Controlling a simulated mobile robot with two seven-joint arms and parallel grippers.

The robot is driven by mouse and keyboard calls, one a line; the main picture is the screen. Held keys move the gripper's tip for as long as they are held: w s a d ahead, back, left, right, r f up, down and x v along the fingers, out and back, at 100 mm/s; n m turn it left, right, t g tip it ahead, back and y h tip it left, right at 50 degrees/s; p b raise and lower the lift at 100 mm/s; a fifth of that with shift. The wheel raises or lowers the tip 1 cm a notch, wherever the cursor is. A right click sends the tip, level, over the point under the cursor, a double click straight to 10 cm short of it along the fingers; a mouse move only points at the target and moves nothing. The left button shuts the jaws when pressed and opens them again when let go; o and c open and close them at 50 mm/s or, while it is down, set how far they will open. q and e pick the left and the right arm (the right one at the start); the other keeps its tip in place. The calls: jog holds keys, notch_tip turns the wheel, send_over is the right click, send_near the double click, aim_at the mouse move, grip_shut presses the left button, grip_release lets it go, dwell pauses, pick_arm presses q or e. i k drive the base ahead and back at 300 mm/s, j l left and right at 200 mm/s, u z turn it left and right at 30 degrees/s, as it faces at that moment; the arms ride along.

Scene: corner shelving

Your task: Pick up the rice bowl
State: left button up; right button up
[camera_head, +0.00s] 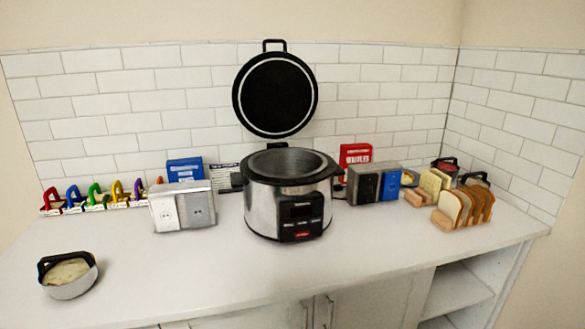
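The rice bowl (68,276) stands on the white counter at the front left. It is a silvery metal bowl with pale contents and a black handle (55,261) over its rim. It looks upright, and nothing touches it. Neither of my grippers shows in the head view.
A cooker (266,205) with its black lid (275,95) raised stands mid-counter. Grey outlet boxes (183,208) and a row of coloured-handled items (97,198) stand behind the bowl. Bread slices (463,207) stand at the right. The counter (165,275) between bowl and cooker is clear.

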aim_at(68, 276)
jog(key=u, duration=1.5)
